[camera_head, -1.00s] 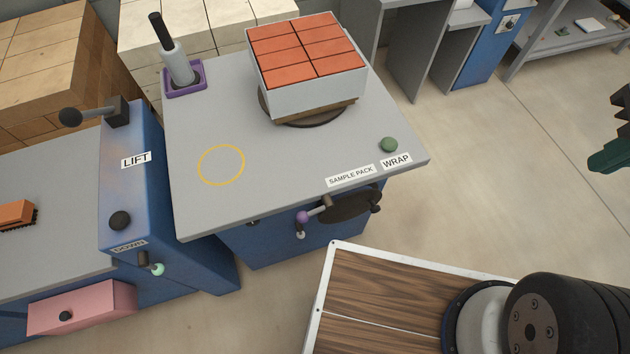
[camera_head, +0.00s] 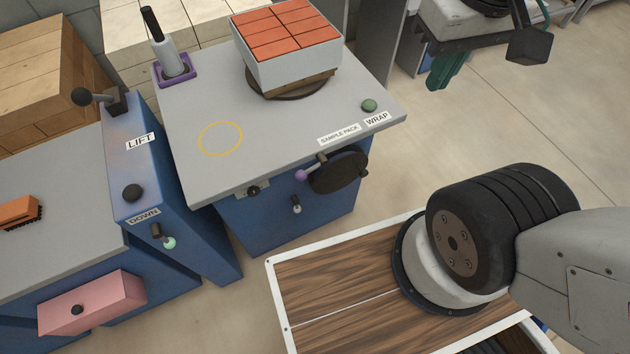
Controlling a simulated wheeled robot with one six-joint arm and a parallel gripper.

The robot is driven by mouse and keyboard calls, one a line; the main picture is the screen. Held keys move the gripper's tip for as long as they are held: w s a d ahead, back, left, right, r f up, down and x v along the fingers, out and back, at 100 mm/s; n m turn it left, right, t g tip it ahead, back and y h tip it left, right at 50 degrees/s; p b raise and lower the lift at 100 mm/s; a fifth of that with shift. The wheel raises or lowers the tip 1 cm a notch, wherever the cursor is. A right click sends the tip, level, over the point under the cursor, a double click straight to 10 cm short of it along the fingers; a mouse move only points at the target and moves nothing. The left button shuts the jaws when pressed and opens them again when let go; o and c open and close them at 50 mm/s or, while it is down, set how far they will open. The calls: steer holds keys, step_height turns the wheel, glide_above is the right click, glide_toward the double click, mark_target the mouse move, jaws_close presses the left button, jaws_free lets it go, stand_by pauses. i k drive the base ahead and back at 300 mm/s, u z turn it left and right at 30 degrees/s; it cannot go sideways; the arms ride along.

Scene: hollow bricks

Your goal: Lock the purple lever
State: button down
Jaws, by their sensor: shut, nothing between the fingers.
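The purple lever (camera_head: 302,175) is a short bar with a purple ball knob on the front of the blue cabinet (camera_head: 265,220). It points left and slightly down from its mount, beside a black oval disc (camera_head: 340,172). My gripper (camera_head: 440,76) shows dark green fingers at the upper right, beyond the table's right corner. It is shut and empty, well apart from the lever. Part of the gripper is hidden by its own wrist.
The grey tabletop (camera_head: 200,180) overhangs the lever and holds a white box of red bricks (camera_head: 262,68) and a green button (camera_head: 369,105). A pale-tipped small lever (camera_head: 296,207) sits below. A blue LIFT post (camera_head: 150,185) stands left. Open floor (camera_head: 490,130) lies right.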

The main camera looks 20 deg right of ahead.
mark_target(301, 176)
steer(key=z, duration=0.35)
steer(key=k, duration=0.15)
steer(key=u, duration=0.65)
steer(key=i, duration=0.3)
steer(key=u, duration=1.05)
steer(key=k, duration=1)
steer(key=z, duration=1)
steer(key=i, duration=0.5)
